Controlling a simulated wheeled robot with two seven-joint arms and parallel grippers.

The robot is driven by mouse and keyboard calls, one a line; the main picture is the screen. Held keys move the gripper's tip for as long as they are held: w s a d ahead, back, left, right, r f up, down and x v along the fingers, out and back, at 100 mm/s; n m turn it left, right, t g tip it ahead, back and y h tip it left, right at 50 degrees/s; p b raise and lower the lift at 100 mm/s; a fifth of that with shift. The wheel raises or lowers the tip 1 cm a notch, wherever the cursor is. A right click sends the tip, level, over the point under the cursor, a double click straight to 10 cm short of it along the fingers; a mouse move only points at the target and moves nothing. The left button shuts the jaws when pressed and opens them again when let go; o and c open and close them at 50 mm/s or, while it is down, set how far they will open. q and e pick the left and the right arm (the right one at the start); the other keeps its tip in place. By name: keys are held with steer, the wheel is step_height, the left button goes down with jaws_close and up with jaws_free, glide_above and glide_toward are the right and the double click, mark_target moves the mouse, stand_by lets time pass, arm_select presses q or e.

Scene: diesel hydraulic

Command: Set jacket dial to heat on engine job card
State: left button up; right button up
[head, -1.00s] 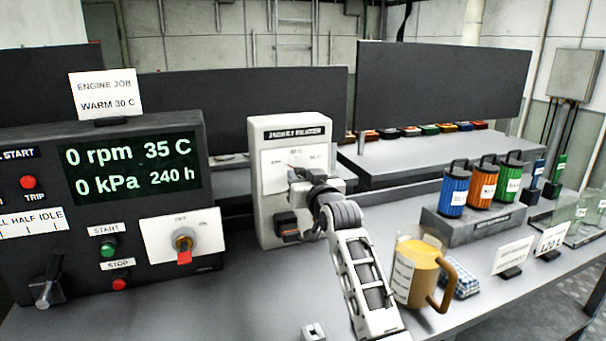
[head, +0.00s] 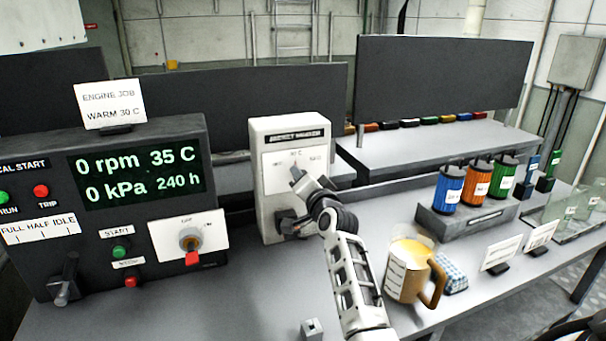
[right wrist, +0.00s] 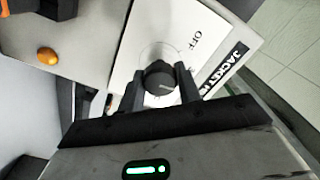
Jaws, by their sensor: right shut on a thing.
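The jacket heater box (head: 258,207) is a pale upright unit with a white dial plate (head: 318,158). My right gripper (head: 300,180) is at the front of this plate and partly covers it. In the right wrist view, the dark round dial knob (right wrist: 159,76) sits between the two fingers of my right gripper (right wrist: 158,88), which is shut on it. "OFF" is readable on the plate; the knob's exact setting is hard to tell. The engine job card (head: 110,105) reads "ENGINE JOB WARM 30 C" and stands on the control panel. My left gripper is not in view.
The black control panel (head: 140,235) shows 0 rpm, 35 C, 0 kPa and 240 h, with a red-tipped switch (head: 190,245). A yellow jug (head: 408,275) stands right of my forearm. Blue, orange and green canisters (head: 477,181) stand on a grey block farther right.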

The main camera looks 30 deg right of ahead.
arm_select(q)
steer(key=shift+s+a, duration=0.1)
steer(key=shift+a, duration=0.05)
arm_select(e)
steer(key=shift+m, duration=0.6)
steer(key=o, duration=1)
